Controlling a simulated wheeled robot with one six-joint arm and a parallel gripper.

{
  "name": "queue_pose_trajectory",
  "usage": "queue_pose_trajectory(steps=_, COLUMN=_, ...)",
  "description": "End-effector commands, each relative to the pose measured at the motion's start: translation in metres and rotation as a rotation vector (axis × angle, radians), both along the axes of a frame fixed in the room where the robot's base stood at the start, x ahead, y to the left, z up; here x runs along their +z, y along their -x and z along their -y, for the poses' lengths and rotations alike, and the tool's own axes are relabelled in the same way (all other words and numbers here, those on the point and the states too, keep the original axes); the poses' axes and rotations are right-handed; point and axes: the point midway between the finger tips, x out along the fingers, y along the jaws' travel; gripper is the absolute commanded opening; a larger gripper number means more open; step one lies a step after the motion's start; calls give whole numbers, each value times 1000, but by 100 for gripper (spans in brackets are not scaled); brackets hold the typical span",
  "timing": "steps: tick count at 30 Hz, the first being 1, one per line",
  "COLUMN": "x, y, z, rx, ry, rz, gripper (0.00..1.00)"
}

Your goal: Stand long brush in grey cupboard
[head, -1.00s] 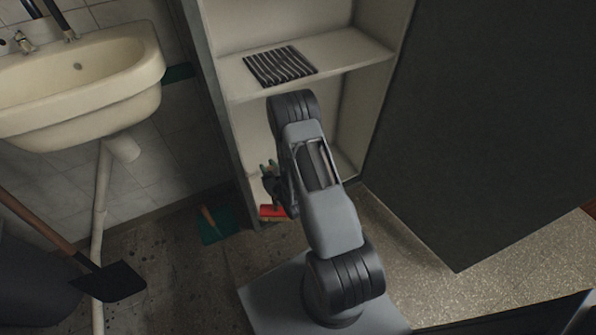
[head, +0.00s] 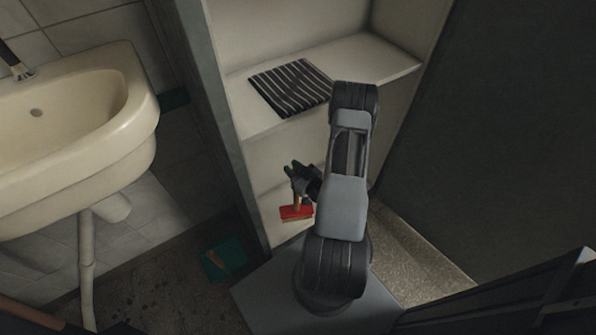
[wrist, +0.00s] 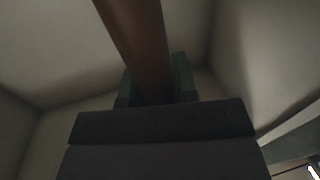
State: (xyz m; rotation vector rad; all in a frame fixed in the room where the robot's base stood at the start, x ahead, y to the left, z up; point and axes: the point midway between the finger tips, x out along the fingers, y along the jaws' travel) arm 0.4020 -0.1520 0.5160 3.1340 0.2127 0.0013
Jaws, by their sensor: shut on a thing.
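The long brush has a red head (head: 296,212) with pale bristles below and a brown wooden handle (wrist: 137,35). My gripper (head: 295,168) is shut on the handle, which runs between its green fingertips (wrist: 155,88) in the wrist view. The brush hangs nearly upright, head down, at the left of the lower compartment of the grey cupboard (head: 222,150). Pale inner walls surround the handle in the wrist view. I cannot tell whether the bristles touch the cupboard floor. The handle's top end is out of the wrist view.
A striped dark cloth (head: 290,86) lies on the shelf (head: 375,62) above. The dark cupboard door (head: 500,130) stands open at right. A sink (head: 85,130) is at left. A green dustpan-like thing (head: 224,262) lies on the floor left of the cupboard.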

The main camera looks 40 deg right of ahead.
Motion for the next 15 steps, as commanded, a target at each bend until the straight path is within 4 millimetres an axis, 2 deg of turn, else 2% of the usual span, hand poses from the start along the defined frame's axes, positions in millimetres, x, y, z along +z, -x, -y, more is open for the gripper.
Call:
queue_pose_trajectory(steps=9, x=-30, y=-46, z=42, rx=1, ry=4, rz=3, gripper=0)
queue_pose_trajectory(steps=15, x=-59, y=-62, z=56, rx=2, ry=0, rz=1, gripper=0)
